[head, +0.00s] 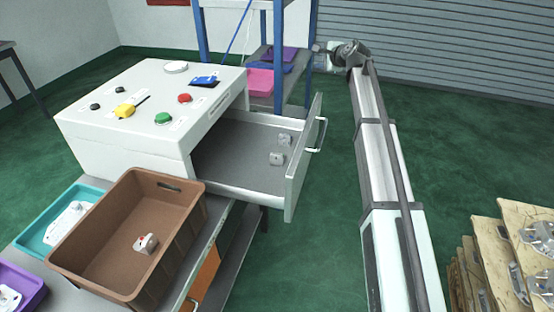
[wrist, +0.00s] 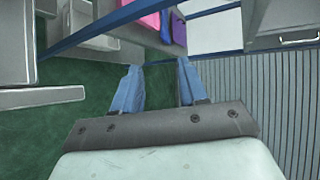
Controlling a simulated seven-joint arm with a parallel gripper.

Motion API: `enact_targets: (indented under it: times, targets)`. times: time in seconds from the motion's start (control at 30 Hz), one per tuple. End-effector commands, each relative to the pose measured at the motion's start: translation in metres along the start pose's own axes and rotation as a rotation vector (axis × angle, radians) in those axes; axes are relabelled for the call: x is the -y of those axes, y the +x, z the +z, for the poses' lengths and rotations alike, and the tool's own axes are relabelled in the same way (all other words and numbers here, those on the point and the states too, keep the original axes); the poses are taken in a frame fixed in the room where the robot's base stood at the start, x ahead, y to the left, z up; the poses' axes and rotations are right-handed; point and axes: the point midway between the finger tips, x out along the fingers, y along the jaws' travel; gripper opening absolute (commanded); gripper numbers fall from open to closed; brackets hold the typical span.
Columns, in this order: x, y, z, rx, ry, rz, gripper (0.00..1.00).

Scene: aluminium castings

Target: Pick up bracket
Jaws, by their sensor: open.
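My gripper (head: 326,54) is stretched far out at the upper middle of the head view, near the blue-posted rack. In the wrist view my gripper (wrist: 158,68) is open, with two blue fingers and nothing between them. A small grey metal casting, possibly a bracket, (head: 277,158) lies in the open drawer (head: 232,180). A second small casting (head: 285,139) lies just behind it. Another small casting with a red mark (head: 146,243) lies in the brown crate (head: 92,212). I cannot tell which is the bracket. My gripper is well away from all of them.
The drawer front (head: 301,165) sticks out from the white control box (head: 75,130). A teal tray (head: 32,236) and a purple tray (head: 30,281) hold castings. The rack (head: 278,60) has coloured bins. Stacked boards with castings (head: 495,240) stand right. Green floor is free between.

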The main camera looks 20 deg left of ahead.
Motion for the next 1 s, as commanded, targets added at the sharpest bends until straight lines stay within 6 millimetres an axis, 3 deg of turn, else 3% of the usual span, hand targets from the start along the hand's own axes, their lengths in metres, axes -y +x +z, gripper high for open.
enact_targets:
  times: [0.27,0.5,0.63,0.8,1.0]
  targets:
    - [-0.076,0.001,0.091,0.033,0.107,0.366,0.43]
    - [-0.159,-0.036,0.164,-0.138,0.242,0.788,0.43]
    - [-0.186,-0.063,0.188,-0.278,0.301,0.945,0.43]
    - [-0.203,-0.087,0.203,-0.417,0.349,1.051,0.43]
    - [-0.217,-0.092,0.205,-0.465,0.367,1.08,0.43]
